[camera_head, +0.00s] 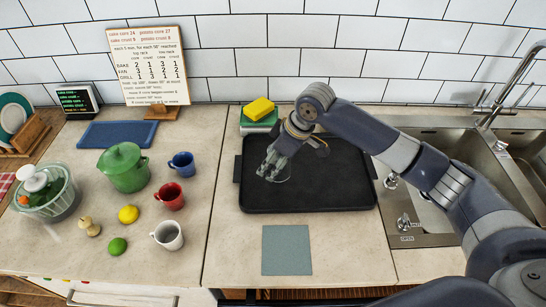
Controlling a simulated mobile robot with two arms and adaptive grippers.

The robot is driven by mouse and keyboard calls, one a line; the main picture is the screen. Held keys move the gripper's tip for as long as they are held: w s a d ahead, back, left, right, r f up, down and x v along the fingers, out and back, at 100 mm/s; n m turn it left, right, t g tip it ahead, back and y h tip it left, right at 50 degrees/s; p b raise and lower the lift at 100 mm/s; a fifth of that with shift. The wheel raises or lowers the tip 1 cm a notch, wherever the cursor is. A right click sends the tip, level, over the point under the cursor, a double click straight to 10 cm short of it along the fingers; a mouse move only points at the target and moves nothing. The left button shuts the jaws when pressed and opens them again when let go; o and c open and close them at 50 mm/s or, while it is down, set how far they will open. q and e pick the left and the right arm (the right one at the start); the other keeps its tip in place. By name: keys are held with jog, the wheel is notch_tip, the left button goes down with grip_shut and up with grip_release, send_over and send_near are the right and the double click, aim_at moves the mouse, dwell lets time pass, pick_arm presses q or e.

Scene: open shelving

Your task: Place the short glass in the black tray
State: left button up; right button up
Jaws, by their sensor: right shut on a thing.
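The black tray (330,194) lies flat on the counter in the middle of the view. My right gripper (273,168) is over the left part of the tray, pointing down. It is shut on the short glass (281,179), a small clear glass that is hard to make out against the dark tray. The gripper's fingers hide part of the glass. I cannot tell whether the glass touches the tray surface. My left gripper is not in view.
A yellow sponge (259,108) sits behind the tray. A grey-blue mat (286,251) lies in front of it. Mugs, a green pot (123,168) and fruit stand to the left. The sink (460,190) and tap are at right.

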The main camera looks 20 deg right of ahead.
jog(key=shift+w+d, duration=0.25)
jog(key=shift+w, duration=1)
jog(key=shift+w+d+f, duration=0.1)
jog(key=shift+w+f, duration=0.1)
jog(key=shift+w, duration=0.25)
notch_tip(320, 180, down, 3)
jog(key=shift+r+p, duration=0.1)
jog(key=shift+p, duration=0.7)
jog(key=shift+f, duration=0.3)
jog(key=shift+f, duration=0.15)
jog(key=o, duration=1.2)
